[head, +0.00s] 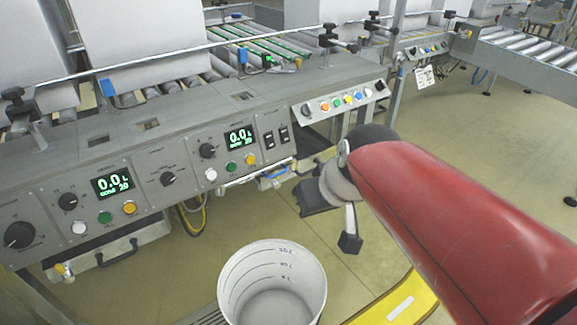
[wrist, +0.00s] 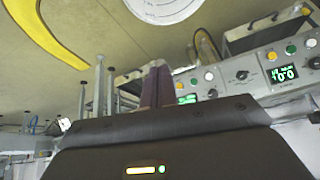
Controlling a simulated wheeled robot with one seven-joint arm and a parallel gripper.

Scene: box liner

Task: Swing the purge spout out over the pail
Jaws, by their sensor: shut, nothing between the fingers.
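The white pail (head: 272,270), open at the top with dark level marks inside, stands on the floor in front of the control panel. Its edge also shows at the top of the wrist view (wrist: 160,8). A pale bar with a blue piece (head: 272,178) sits under the panel's right part, above and behind the pail; I cannot tell for sure that it is the purge spout. My gripper (wrist: 156,70) is shut and empty, its fingers close together below the panel's level.
The control panel (head: 165,170) with knobs, buttons and two green displays runs across the left. A yellow curved floor strip (head: 405,300) lies right of the pail. A drawer with a black handle (head: 120,251) hangs under the panel.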

